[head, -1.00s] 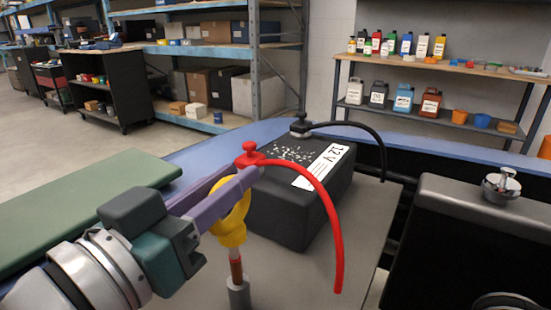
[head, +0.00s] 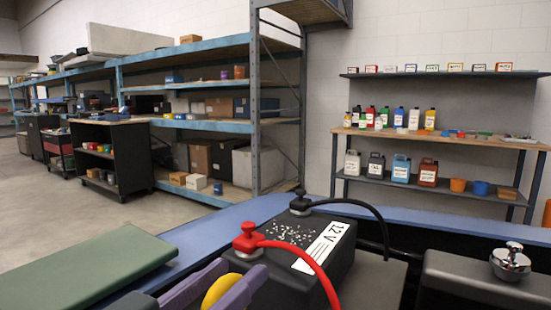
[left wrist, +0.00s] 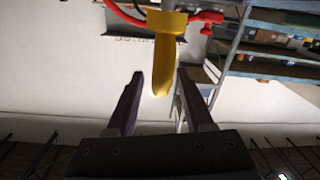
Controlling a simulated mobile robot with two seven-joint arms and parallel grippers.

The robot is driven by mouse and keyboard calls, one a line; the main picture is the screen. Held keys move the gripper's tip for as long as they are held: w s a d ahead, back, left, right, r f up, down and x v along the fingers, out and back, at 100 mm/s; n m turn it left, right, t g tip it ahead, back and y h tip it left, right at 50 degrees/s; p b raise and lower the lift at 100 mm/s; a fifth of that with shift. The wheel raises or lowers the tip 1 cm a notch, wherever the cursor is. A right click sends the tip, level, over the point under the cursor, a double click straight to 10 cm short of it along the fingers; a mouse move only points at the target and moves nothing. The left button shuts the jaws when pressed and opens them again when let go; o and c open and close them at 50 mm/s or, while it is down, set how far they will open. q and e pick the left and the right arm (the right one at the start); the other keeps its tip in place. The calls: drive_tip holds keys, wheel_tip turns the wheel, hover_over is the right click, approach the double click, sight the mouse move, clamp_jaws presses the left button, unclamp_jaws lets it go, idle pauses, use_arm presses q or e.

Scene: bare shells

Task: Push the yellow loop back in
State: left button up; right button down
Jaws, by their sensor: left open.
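The yellow loop (head: 216,290) shows only in part at the bottom of the head view, between the two purple fingers of my left gripper (head: 243,270). Its lower part and what it sits in are below the picture. In the left wrist view, the yellow loop (left wrist: 164,62) appears edge-on as a narrow yellow tongue under a wider yellow band. My left gripper (left wrist: 160,76) is open there, with the tongue's end showing between the fingertips and gaps on both sides. I cannot tell how deep the loop is between the fingers. My right gripper is not in view.
A black 12 V battery (head: 300,240) stands just beyond the gripper, with a red clamp and cable (head: 290,246) nearest and a black cable (head: 360,207) behind. A metal cap (head: 510,260) is at right. A green pad (head: 80,268) lies at left. Shelves stand farther back.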

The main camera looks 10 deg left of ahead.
sight(225, 276)
use_arm(q)
wheel_tip(225, 276, up, 20)
drive_tip(key=p, duration=0.6)
